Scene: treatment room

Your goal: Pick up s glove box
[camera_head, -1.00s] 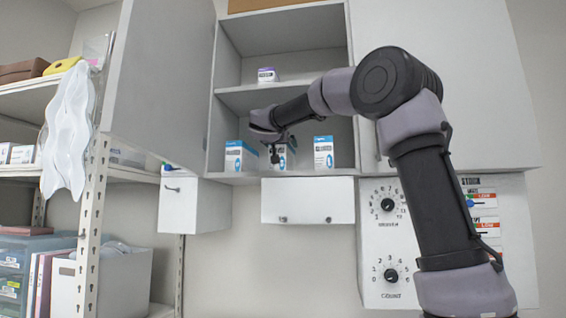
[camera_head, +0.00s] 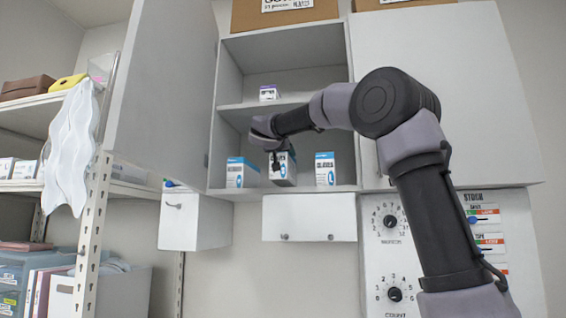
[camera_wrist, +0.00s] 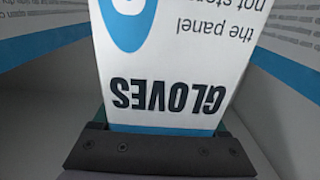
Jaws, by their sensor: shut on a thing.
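Three white-and-blue boxes are in the lower compartment of the open wall cabinet: a left box (camera_head: 241,173), a middle box (camera_head: 288,170) and a right box (camera_head: 325,170). My gripper (camera_head: 276,160) is shut on the middle box, which partly hides behind it. In the wrist view the held glove box (camera_wrist: 185,55) shows upside-down "GLOVES" lettering and part of a blue round mark; its size letter is cut off. The dark gripper edge (camera_wrist: 160,150) crosses below it. The held box looks slightly tilted at shelf level; I cannot tell whether it is clear of the shelf.
The cabinet's open door (camera_head: 160,90) stands on the left. A small box (camera_head: 268,93) is on the shelf above. The neighbouring boxes stand close on both sides. A storage rack (camera_head: 92,220) is at left.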

